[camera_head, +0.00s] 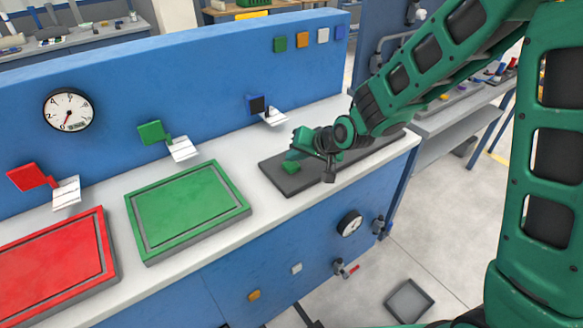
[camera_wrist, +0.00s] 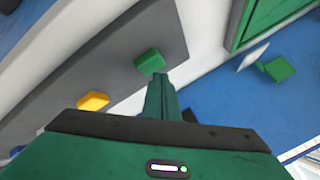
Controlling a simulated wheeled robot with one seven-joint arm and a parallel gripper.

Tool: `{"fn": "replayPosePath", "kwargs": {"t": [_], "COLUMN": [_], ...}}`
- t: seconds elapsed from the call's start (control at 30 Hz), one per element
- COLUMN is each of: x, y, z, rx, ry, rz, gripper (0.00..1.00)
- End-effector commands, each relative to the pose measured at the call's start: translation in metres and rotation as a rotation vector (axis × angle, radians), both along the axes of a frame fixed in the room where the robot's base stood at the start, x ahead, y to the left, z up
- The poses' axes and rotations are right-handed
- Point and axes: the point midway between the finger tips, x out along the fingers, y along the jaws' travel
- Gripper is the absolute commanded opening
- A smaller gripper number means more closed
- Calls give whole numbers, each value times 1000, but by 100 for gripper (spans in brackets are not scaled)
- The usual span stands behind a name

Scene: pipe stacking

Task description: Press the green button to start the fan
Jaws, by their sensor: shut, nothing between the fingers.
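A green button (camera_wrist: 150,62) stands up from a dark grey panel (camera_wrist: 110,58) in the wrist view. In the head view the same button (camera_head: 291,167) shows on the panel (camera_head: 275,178), which lies at the right end of the bench. My gripper (camera_wrist: 159,78) is shut and empty. Its tips are right beside the button in the wrist view; I cannot tell whether they touch it. In the head view my gripper (camera_head: 299,153) is low over the panel and hides part of it. I cannot make out a fan.
An orange button (camera_wrist: 92,101) sits on the panel near the green one. A green tray (camera_head: 190,212) and a red tray (camera_head: 55,265) lie to the left on the white bench. A blue wall (camera_head: 180,85) with a round gauge (camera_head: 67,110) and small coloured squares stands behind.

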Motion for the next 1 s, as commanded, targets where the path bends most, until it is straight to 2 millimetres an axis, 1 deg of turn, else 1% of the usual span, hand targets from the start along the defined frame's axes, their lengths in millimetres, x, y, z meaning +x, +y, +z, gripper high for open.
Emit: {"fn": "replayPosePath", "kwargs": {"t": [0.2,1.0], "x": [-1,-1], "y": [0,0], "z": [-6,-11], "rx": [0,0], "ry": [0,1], "rz": [0,1], "gripper": [0,0]}}
